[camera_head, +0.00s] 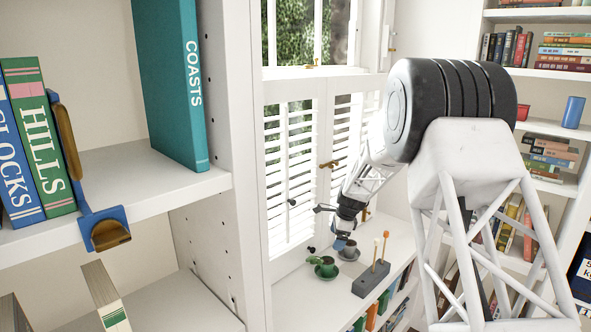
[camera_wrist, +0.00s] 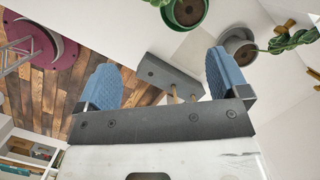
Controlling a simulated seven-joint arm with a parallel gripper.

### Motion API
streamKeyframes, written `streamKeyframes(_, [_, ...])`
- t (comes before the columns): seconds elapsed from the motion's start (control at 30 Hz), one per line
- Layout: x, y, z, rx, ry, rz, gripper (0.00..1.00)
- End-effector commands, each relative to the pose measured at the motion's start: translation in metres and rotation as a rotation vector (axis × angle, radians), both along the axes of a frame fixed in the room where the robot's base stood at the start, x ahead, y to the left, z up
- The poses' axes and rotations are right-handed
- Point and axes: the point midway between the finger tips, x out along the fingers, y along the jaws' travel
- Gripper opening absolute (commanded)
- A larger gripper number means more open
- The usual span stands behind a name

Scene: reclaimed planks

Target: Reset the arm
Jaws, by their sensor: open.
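My gripper (camera_head: 345,225) is at the end of my arm, which reaches down toward the white ledge below the shuttered window. In the wrist view, its two blue ridged fingers (camera_wrist: 165,78) are spread wide and hold nothing. The grey block with two upright sticks (camera_head: 371,279) stands on the ledge, right of and below my gripper. In the wrist view this block (camera_wrist: 160,72) shows beyond the gap between the fingers. The fingertips are small and partly hidden in the head view.
A white shelf at left holds a green HILLS book (camera_head: 38,135), a blue bookend (camera_head: 87,210) and a teal COASTS book (camera_head: 172,80). A maroon stool (camera_wrist: 58,45) stands on the plank floor.

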Motion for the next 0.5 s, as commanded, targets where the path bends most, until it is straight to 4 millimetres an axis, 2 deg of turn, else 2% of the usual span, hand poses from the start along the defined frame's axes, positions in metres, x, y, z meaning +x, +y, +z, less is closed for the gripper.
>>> streamKeyframes(0.03, [-0.01, 0.0, 0.015, -0.007, -0.013, 0.028, 0.93])
streamKeyframes(0.1, [-0.024, -0.001, 0.031, -0.017, -0.027, 0.074, 0.93])
streamKeyframes(0.5, [-0.111, -0.005, 0.111, -0.079, -0.1, 0.326, 0.93])
